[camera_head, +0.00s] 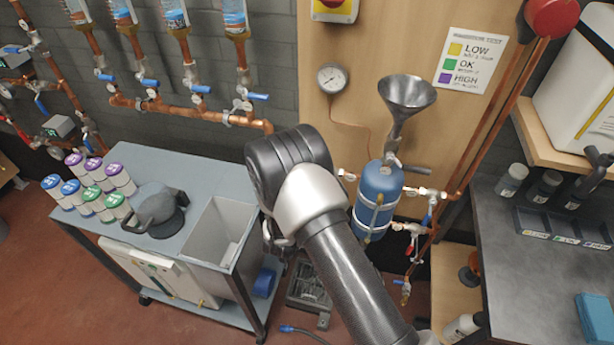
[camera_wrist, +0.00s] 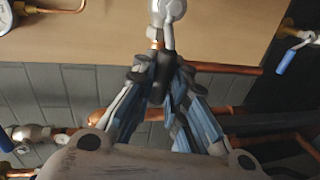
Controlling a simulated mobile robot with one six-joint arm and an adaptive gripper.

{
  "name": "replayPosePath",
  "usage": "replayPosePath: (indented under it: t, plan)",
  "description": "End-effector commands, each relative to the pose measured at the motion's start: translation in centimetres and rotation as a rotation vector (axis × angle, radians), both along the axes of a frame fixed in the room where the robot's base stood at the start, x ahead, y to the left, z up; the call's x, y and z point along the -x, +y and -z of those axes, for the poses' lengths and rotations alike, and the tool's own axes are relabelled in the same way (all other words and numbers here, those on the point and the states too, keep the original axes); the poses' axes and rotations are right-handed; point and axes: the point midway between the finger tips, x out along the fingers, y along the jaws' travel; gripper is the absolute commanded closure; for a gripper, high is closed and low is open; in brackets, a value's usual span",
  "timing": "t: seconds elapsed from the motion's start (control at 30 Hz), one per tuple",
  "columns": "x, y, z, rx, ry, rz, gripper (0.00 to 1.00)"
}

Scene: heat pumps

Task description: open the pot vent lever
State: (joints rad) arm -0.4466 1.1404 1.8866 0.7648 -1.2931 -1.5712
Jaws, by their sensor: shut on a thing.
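In the wrist view my gripper (camera_wrist: 160,80) has its two fingers closed on a dark lever (camera_wrist: 168,57). The lever hangs from a round steel valve fitting (camera_wrist: 168,12) with a brass collar. Most of its lower end is hidden between the fingertips. In the head view the blue pot (camera_head: 377,195) stands upright against the wooden panel, with a steel funnel (camera_head: 406,95) above it. A dark grey lever (camera_head: 415,169) sticks out to the right near the pot's top. My arm hides the gripper there, so I cannot tell from that view which valve it holds.
A pressure gauge (camera_head: 332,78) hangs left of the funnel. Copper pipes and small valves flank the pot. A blue-handled valve (camera_wrist: 286,60) is at the right in the wrist view. A cart (camera_head: 165,243) with bottles stands at left, a dark bench (camera_head: 535,275) at right.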

Motion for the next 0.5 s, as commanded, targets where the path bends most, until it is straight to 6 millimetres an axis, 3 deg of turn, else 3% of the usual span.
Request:
replayPosePath:
  t: [0.5]
  plan:
    - [0.19,0.03,0.98,0.094,0.039,-0.003,1.00]
